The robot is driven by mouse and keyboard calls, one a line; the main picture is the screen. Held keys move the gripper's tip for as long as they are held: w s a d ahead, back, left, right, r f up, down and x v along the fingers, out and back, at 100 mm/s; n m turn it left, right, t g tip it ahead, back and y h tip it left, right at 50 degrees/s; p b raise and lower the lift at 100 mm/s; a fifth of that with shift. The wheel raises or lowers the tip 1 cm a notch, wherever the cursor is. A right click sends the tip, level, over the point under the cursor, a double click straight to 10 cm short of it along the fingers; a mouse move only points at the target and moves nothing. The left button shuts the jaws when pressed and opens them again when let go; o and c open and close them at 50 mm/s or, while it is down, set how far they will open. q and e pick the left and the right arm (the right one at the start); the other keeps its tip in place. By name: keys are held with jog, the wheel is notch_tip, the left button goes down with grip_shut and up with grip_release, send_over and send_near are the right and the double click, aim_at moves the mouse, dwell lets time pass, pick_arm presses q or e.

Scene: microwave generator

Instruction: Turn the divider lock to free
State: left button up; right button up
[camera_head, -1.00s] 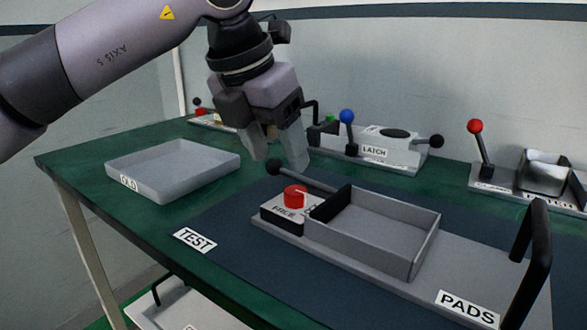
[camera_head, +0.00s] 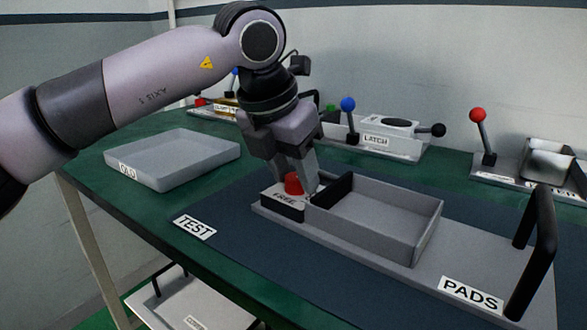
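The divider lock is a red round knob (camera_head: 293,184) on a small block with a FREE label (camera_head: 285,198), at the left end of the PADS fixture. A second label beside the knob is hidden now. My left gripper (camera_head: 297,181) points down at the knob, with its fingertips right at it. One finger shows just right of the knob and the other behind its left side. Whether the fingers touch or grip it I cannot tell. A dark divider (camera_head: 333,190) stands at the left end of the grey open tray (camera_head: 425,235). My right gripper is out of view.
A black handle (camera_head: 537,250) rises at the fixture's right end. An empty OLD tray (camera_head: 180,174) sits at left. Behind stand a LATCH unit (camera_head: 377,142) with a blue-knobbed lever and a red-knobbed lever (camera_head: 480,125). The blue mat around the TEST label (camera_head: 194,227) is clear.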

pick_arm(q)
jog(key=c, duration=0.6)
